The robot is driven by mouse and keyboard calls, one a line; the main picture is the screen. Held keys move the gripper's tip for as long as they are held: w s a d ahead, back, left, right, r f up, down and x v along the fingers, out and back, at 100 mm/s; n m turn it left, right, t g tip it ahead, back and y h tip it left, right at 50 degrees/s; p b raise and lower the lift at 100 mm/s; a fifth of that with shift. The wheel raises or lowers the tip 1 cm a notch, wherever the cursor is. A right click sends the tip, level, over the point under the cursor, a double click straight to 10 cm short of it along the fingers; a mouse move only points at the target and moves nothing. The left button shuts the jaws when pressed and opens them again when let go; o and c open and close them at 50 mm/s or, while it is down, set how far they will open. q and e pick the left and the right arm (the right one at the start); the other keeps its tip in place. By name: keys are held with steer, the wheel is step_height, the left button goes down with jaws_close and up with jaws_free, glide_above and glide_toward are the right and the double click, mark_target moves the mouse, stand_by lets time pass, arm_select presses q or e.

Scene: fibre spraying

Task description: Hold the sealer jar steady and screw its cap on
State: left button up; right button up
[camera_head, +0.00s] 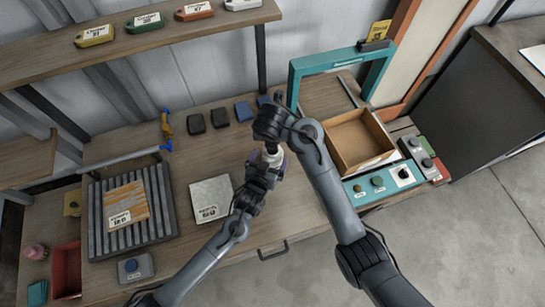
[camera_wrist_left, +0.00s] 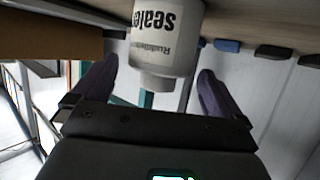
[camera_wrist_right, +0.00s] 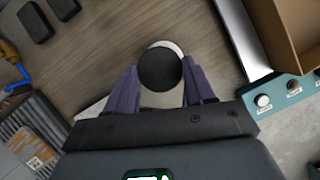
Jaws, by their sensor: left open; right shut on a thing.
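The white sealer jar (camera_wrist_left: 165,38) shows in the left wrist view, upside down there, with its narrower neck toward my gripper's body. My left gripper (camera_wrist_left: 158,65) is open, its purple fingers spread on either side of the jar's neck end. In the right wrist view my right gripper (camera_wrist_right: 161,68) is shut on the round black cap (camera_wrist_right: 160,70). White jar surface shows just past the cap's edge; whether the cap sits on the neck cannot be told. In the head view both grippers meet over the table middle and mostly hide jar and cap.
A white card or tile (camera_head: 210,199) lies left of the grippers, beside a ribbed grey rack (camera_head: 100,235). An open wooden box (camera_head: 358,170) and a teal button panel (camera_head: 352,190) stand to the right. Several dark blocks (camera_head: 220,117) line the back.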

arm_select(q)
steer(key=shift+x, duration=1.6)
steer(key=shift+c, duration=0.5)
steer(key=c, duration=1.3)
steer(key=shift+o, duration=0.2)
arm_select(e)
glide_above(272, 152)
steer(key=shift+d+f, duration=0.1)
steer(key=shift+f, duration=2.35)
steer(key=shift+f, duration=0.15)
steer(key=shift+f, duration=0.75)
steer(key=shift+f, duration=0.55)
